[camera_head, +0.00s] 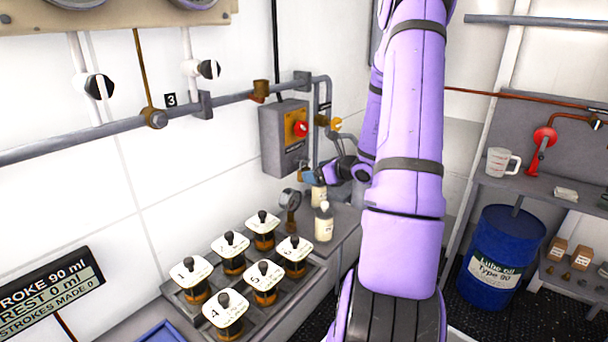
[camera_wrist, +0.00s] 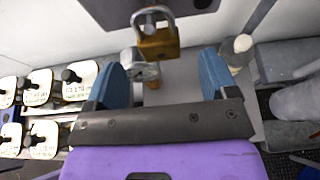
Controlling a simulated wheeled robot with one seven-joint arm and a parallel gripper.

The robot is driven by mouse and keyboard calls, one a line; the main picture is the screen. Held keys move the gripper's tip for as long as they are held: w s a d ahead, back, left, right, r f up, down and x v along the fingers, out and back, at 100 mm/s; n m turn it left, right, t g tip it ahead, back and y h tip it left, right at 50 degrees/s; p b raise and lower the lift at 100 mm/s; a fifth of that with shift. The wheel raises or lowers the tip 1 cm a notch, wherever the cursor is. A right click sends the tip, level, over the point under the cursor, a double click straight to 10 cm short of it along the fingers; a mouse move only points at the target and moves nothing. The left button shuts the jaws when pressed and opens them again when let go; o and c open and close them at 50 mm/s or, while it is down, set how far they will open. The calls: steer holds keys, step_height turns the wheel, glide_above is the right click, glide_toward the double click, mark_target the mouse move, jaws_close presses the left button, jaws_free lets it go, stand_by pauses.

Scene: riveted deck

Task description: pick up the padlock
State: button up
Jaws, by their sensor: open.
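The padlock (camera_wrist: 157,42) has a brass body and a grey shackle. In the wrist view it is at the top centre, against the dark edge of a grey box (camera_wrist: 105,10). My gripper (camera_wrist: 162,78) is open, with its two blue fingers spread wide and nothing held. The padlock appears beyond the fingertips, in line with the gap between them. In the head view my gripper (camera_head: 317,174) is small and sits just below the grey switch box (camera_head: 282,140).
Small bottles (camera_head: 324,222) stand close by on the bench. A tray (camera_head: 285,300) of several lidded jars is in front. Pipes run along the wall.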

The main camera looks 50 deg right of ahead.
mark_target(305, 169)
steer(key=x, duration=0.4)
steer(key=shift+w, duration=0.4)
steer(key=c, duration=1)
steer(key=shift+c, duration=0.2)
